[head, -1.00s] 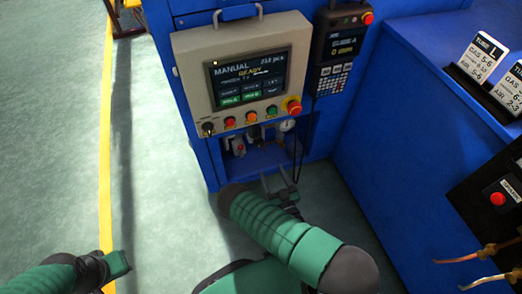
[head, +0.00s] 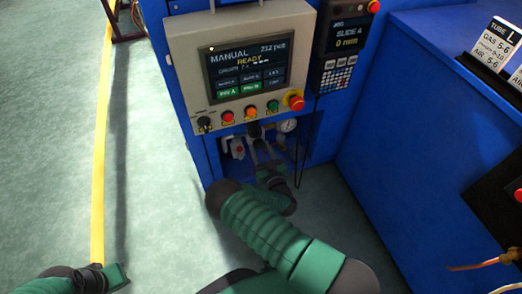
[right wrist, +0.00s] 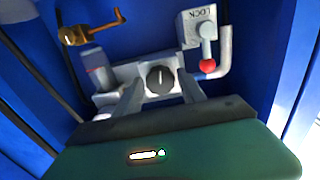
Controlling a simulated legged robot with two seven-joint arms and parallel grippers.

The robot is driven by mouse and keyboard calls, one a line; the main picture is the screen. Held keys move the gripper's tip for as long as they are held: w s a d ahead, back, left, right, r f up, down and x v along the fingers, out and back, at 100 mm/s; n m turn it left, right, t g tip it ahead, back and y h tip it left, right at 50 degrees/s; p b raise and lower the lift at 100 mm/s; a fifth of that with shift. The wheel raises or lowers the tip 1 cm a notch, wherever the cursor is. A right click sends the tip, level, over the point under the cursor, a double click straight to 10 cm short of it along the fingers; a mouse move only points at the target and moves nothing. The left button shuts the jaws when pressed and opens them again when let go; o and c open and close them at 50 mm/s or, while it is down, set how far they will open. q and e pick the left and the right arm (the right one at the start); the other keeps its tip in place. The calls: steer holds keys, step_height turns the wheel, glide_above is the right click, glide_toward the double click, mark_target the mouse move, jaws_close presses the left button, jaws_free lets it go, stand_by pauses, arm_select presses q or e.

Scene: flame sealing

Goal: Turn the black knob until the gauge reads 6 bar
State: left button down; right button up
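The black knob (right wrist: 159,80) sits on a pale fitting in the recess under the control panel; in the head view the knob (head: 255,131) is small and dark above my right gripper. The round white gauge (head: 288,126) is to the right of it; its needle is too small to read. My right gripper (head: 263,152) reaches into the recess. In the right wrist view its two fingers (right wrist: 158,92) are apart, one on each side of the knob, with gaps showing beside it. My left gripper (head: 119,276) is at the lower left, far from the knob; its fingers are not clear.
A lever with a red ball (right wrist: 207,65) on a block marked LOCK is beside the knob. A brass fitting (right wrist: 95,30) is on the other side. The control panel (head: 185,55) overhangs the recess, and a blue cabinet (head: 400,130) stands right. The floor at left is clear.

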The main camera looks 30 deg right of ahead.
jaws_close()
steer(key=shift+n, duration=0.3)
steer(key=shift+n+p, duration=1.65)
steer(key=shift+n, duration=1.45)
steer(key=shift+o, duration=1.9)
jaws_free()
